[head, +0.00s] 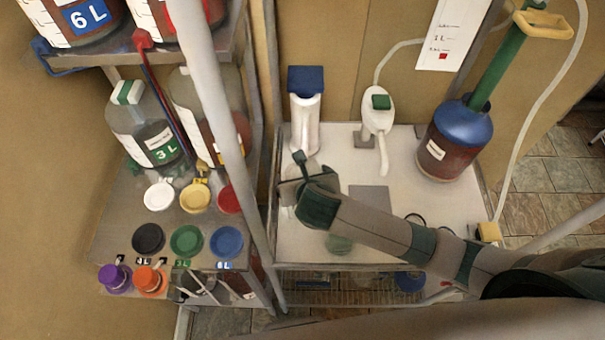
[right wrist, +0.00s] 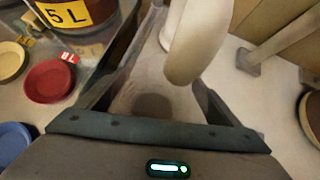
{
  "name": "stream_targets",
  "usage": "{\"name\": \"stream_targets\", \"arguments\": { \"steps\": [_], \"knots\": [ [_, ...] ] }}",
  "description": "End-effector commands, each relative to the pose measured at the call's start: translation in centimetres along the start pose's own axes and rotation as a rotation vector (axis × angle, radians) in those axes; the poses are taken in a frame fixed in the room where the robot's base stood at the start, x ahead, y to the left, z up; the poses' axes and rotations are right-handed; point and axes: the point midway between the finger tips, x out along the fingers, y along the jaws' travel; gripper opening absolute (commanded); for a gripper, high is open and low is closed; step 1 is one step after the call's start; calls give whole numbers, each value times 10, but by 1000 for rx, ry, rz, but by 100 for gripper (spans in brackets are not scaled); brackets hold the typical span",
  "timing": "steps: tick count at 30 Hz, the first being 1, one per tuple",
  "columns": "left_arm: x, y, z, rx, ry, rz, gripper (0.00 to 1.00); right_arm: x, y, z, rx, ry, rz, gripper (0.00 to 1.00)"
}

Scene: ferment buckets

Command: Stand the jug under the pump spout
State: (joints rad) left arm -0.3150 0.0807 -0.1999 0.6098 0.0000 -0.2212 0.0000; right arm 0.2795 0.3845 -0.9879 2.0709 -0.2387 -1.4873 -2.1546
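The jug looks clear and hard to make out. It shows faintly between the fingers of my right gripper in the right wrist view (right wrist: 152,88), and a pale part shows beside the gripper (head: 287,190) in the head view. My right gripper (head: 300,172) is low at the left side of the white cart top, with its fingers on both sides of the jug. The blue-topped white pump (head: 305,120) stands just behind it. Its rounded white spout (right wrist: 195,55) hangs over the finger gap in the right wrist view. My left gripper is not in view.
A green-topped pump (head: 377,118) stands to the right, then a dark bottle with a blue top (head: 456,145). A grey square (head: 369,198) lies on the cart top (head: 440,200). A shelf with colored lids (head: 186,241) and large bottles (head: 148,135) is at left.

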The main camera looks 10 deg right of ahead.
Motion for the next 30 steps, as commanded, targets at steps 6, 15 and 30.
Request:
{"name": "stream_targets", "arguments": {
  "steps": [6,15,30],
  "knots": [
    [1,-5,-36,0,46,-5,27,0,0,0,0,0,0,86],
    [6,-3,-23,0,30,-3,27,-14,1,2,0,-2,3,86],
    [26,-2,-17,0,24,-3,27,-93,1,2,0,-4,4,86]
  ]
}}
